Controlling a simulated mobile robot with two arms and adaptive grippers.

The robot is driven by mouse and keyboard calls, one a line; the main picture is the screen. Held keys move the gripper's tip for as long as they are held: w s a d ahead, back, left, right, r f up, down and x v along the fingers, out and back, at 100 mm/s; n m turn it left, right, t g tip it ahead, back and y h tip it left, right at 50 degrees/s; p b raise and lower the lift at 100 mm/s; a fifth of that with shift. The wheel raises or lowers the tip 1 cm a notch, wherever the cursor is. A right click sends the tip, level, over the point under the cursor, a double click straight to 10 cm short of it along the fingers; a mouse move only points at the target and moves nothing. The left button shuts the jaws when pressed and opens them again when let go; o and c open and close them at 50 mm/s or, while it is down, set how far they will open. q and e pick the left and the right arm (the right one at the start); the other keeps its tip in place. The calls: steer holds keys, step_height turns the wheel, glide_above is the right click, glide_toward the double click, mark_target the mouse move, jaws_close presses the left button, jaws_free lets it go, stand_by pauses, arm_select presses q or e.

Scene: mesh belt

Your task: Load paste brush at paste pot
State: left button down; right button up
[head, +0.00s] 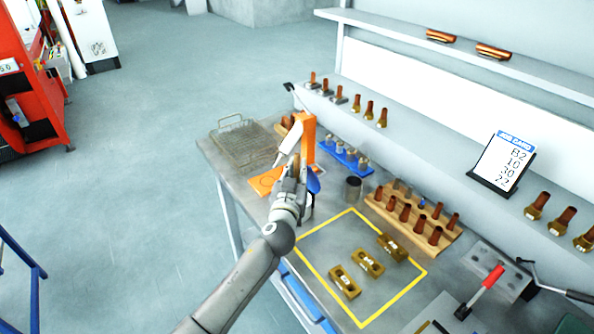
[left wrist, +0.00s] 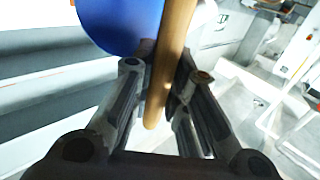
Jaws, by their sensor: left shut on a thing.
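My left gripper (head: 293,170) is shut on a wooden handle, which I take to be the paste brush; the handle (left wrist: 175,50) runs up between the fingers in the left wrist view. The brush's bristle end is not clearly seen. A dark grey cylindrical pot (head: 352,190), which may be the paste pot, stands on the bench to the right of the gripper, apart from it. A blue rounded thing (head: 313,184) shows just beside the gripper; it is large in the left wrist view (left wrist: 120,22), left of the handle. My right gripper is not in view.
An orange stand (head: 307,140) rises close behind the gripper. A wire mesh basket (head: 245,145) lies to the left. A wooden rack (head: 412,225) of copper-coloured parts stands to the right. Several brass blocks (head: 367,262) lie inside a yellow outline. A job card (head: 503,160) stands on the shelf.

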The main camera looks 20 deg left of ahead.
mark_target(297, 154)
arm_select(q)
steer(key=shift+f+b, duration=0.35)
stand_by(0.7)
steer(key=shift+r+p, duration=2.75)
steer(key=shift+r, duration=0.85)
